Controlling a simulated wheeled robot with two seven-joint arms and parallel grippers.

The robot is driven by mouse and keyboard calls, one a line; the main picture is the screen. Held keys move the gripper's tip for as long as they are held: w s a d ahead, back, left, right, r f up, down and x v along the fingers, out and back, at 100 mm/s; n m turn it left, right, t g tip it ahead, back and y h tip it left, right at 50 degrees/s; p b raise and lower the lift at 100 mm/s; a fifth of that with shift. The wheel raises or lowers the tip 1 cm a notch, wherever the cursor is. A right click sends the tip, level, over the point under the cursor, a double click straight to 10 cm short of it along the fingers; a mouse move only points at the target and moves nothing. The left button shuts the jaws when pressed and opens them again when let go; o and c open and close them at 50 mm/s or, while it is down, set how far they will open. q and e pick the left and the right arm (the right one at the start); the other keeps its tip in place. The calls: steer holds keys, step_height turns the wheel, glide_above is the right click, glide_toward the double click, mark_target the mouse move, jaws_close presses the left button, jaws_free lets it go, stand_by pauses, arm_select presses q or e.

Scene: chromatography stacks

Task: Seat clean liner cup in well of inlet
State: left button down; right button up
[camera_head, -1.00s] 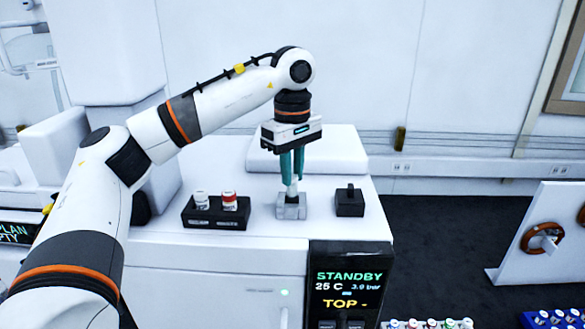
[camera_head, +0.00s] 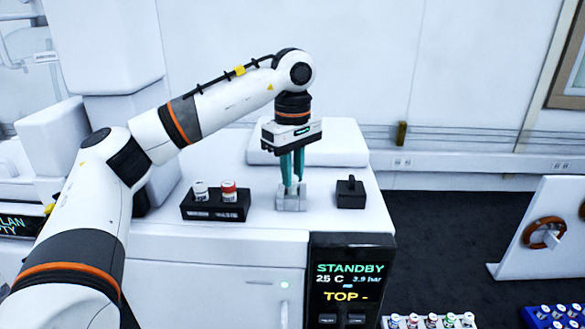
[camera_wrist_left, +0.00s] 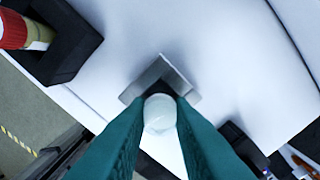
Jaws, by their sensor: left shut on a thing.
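My left gripper (camera_head: 292,182) points straight down over the inlet, its teal fingers shut on the white liner cup (camera_head: 294,188). The cup is between the fingertips, mostly covered by them in the head view. The inlet (camera_head: 291,204) is a small grey block on the white instrument top, directly under the cup. In the left wrist view the round cup (camera_wrist_left: 160,112) covers part of the grey inlet block (camera_wrist_left: 160,76). The well is hidden, so I cannot tell how far the cup is in it. My right gripper is not in view.
A black holder (camera_head: 215,211) with a white-capped and a red-capped vial stands left of the inlet. A small black block (camera_head: 350,195) stands to its right. A raised white slab (camera_head: 345,145) is behind. The display (camera_head: 350,290) reads STANDBY.

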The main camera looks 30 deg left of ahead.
arm_select(q)
steer(key=shift+f, duration=0.2)
stand_by(0.3)
steer(key=shift+f, duration=0.35)
steer(key=c, duration=1.2)
jaws_free()
steer(key=shift+o, duration=0.4)
steer(key=o, duration=0.3)
steer(key=shift+r, duration=0.1)
